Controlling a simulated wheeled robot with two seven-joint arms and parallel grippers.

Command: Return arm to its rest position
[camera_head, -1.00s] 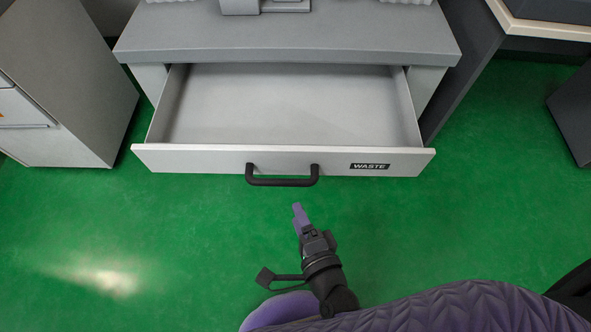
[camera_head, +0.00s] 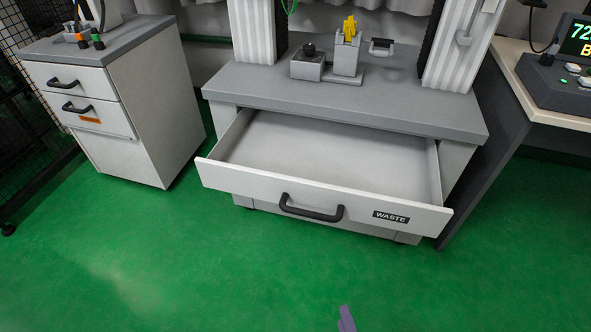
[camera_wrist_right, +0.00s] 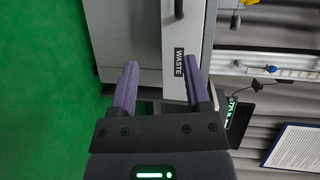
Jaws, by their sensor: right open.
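My right gripper shows as a single purple fingertip (camera_head: 346,318) at the bottom edge of the head view, below and apart from the drawer. In the right wrist view its two purple fingers (camera_wrist_right: 160,85) stand apart with nothing between them. The waste drawer (camera_head: 325,195) is pulled out, and the visible part of its inside is empty. Its black handle (camera_head: 311,208) is free of any gripper. My left gripper is not in view.
The bench (camera_head: 340,97) above the drawer carries a small fixture with a yellow piece (camera_head: 349,28). A drawer cabinet (camera_head: 115,100) stands at the left. A desk with a display console (camera_head: 560,75) stands at the right. Green floor (camera_head: 180,260) in front is clear.

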